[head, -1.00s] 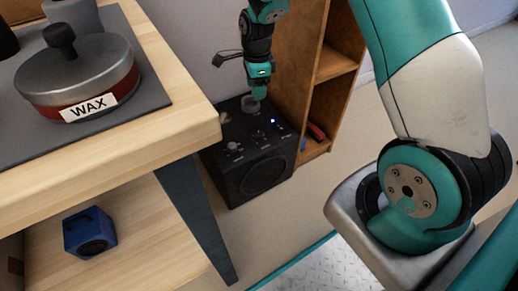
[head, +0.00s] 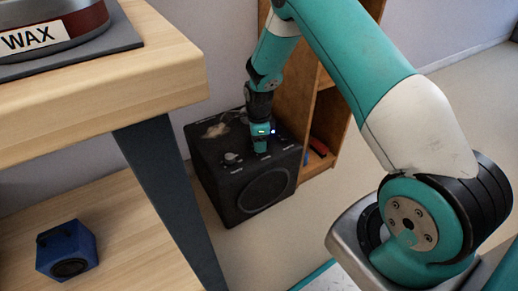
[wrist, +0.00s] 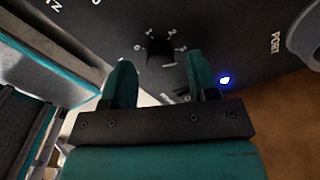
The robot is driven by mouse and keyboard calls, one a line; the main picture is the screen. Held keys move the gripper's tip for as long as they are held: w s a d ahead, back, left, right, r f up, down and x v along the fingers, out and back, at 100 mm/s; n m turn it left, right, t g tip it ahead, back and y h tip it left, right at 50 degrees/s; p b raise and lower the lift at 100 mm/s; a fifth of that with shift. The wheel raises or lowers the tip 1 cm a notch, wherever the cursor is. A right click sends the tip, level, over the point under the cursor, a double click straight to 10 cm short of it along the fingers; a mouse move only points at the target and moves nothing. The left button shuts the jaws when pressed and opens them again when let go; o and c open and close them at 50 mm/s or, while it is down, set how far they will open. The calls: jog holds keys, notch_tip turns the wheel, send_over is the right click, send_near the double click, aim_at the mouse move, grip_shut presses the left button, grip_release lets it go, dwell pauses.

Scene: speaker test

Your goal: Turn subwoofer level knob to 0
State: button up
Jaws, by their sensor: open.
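The black subwoofer box (head: 225,190) stands on the floor against the wall. In the wrist view, a small black knob (wrist: 160,52) sits in a ring of printed numbers on its dark panel; its pointer direction is too dark to tell. My gripper (wrist: 160,72) is open, its two teal fingers on either side of the knob's near edge. I cannot tell whether they touch it. In the head view, my gripper (head: 260,149) is low over the box's top, near the front edge, and hides the knob.
A blue-white light (wrist: 225,80) glows right of the fingers. A wooden shelf (head: 318,125) stands close on the box's right. A table (head: 120,90) with a wax tin (head: 50,32) is at left, a blue speaker (head: 67,250) below it. Floor in front of the box is clear.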

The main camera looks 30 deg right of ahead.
jog(key=shift+f, duration=0.8)
jog(key=c, duration=0.9)
